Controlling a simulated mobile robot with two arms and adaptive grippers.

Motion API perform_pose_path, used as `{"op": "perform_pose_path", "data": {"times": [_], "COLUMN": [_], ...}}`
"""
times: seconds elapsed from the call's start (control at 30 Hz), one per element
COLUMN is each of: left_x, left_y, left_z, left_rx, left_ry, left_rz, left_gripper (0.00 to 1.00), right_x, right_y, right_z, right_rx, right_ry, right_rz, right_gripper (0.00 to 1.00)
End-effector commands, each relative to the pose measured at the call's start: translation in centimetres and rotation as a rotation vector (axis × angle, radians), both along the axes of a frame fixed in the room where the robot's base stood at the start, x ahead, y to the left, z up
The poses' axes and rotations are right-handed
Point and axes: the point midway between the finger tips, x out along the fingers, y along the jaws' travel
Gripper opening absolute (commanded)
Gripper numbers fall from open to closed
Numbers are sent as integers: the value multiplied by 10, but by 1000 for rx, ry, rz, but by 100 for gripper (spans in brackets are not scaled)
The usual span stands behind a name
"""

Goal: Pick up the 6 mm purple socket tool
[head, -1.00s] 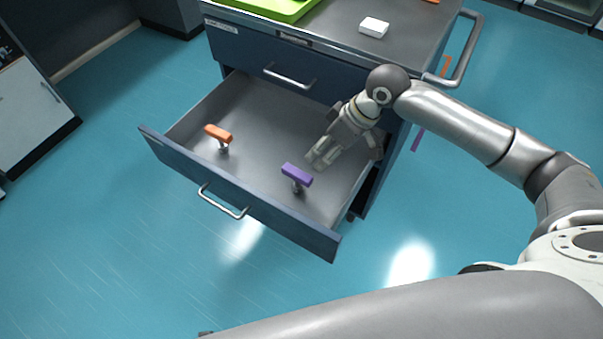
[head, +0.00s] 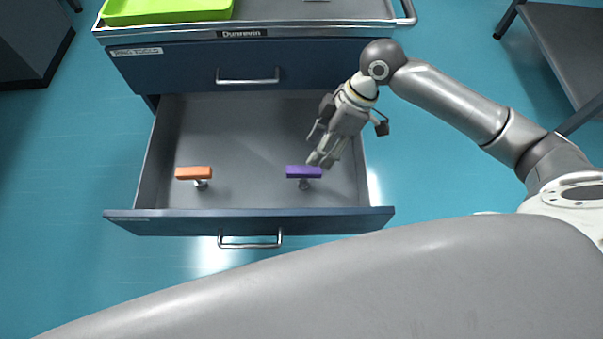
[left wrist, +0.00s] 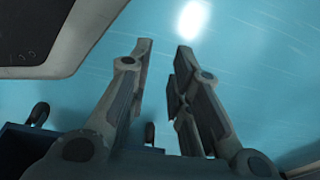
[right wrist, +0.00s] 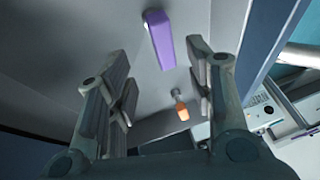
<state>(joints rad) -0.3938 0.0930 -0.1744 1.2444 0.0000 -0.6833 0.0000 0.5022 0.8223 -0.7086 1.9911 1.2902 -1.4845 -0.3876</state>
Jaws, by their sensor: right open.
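The purple socket tool (head: 304,172) stands in the right half of the open drawer, its purple bar handle on top of a short metal shaft. My right gripper (head: 322,160) is over the drawer, just behind and right of the purple handle. In the right wrist view, the purple handle (right wrist: 160,38) shows ahead of and between the open fingers (right wrist: 157,62), which hold nothing. My left gripper (left wrist: 164,48) shows only in the left wrist view, open and empty above the blue floor. The size of the purple tool cannot be read.
An orange-handled tool (head: 194,173) stands in the left half of the drawer (head: 240,125). The drawer front (head: 160,222) and side walls surround both tools. Above is the cabinet with a green tray (head: 165,10). The drawer floor between the tools is clear.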

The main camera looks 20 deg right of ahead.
Motion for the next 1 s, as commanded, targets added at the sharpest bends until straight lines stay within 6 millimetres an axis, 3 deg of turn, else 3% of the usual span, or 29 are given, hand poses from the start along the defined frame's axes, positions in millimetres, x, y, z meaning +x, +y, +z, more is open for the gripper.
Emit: {"op": "perform_pose_path", "data": {"times": [0.2, 0.43, 0.7, 1.0], "left_x": [17, 27, 44, 47], "left_y": [-5, -5, -6, -6], "left_z": [17, 27, 50, 58], "left_rx": [-6, -4, -5, -5], "left_ry": [-17, -28, -44, -46], "left_rz": [3, 6, 9, 10], "left_gripper": [19, 19, 19, 19], "right_x": [-2, -3, -6, -7], "right_y": [15, 23, 40, 43], "right_z": [-33, -47, -78, -85], "right_rx": [1, 1, 0, -1], "right_ry": [3, 2, 2, 1], "right_rz": [-1, -3, -2, -3], "right_gripper": [48, 48, 48, 48]}}
